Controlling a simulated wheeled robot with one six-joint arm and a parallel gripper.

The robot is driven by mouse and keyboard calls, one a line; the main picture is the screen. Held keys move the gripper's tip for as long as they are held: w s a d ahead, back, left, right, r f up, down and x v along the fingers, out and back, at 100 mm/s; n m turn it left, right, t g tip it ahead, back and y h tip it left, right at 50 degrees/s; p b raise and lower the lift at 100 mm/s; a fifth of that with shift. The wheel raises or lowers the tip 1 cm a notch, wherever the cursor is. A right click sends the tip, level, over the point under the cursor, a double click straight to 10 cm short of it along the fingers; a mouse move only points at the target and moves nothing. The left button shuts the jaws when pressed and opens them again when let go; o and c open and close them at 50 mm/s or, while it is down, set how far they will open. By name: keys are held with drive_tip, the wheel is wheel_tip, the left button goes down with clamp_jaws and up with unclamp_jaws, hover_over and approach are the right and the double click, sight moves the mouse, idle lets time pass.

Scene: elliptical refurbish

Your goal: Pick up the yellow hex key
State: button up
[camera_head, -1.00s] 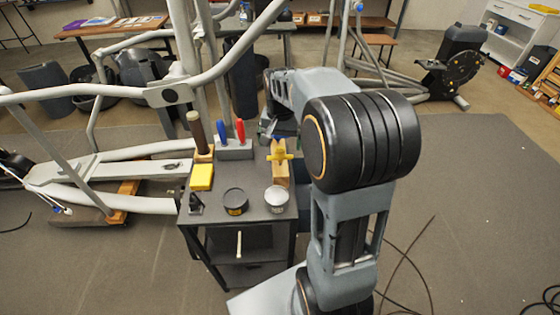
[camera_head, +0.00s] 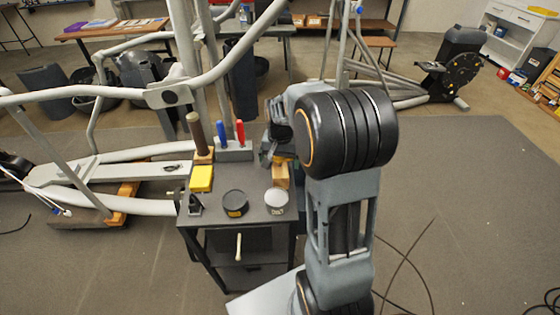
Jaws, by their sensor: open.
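The yellow hex key (camera_head: 284,160) is at the top of a small wooden block (camera_head: 281,179) at the right rear of the dark work table (camera_head: 255,213). Only a small part of the yellow shows; my arm and gripper cover the rest. My gripper (camera_head: 268,157) is open and is right at the block's top, beside the hex key. I cannot tell whether the fingers touch the key or are around it.
On the table stand a grey holder (camera_head: 234,151) with blue and red handled tools, a brown-handled tool (camera_head: 196,132), a yellow box (camera_head: 201,178), a dark tin (camera_head: 235,202) and a silver-lidded tin (camera_head: 276,201). A white machine frame (camera_head: 110,170) lies close on the left.

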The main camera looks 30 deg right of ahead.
drive_tip(key=shift+c, duration=0.4)
drive_tip(key=c, duration=0.8)
drive_tip(key=shift+r, duration=0.1)
wheel_tip(320, 180, up, 10)
drive_tip(key=shift+f+p, duration=0.1)
drive_tip(key=shift+p, duration=0.25)
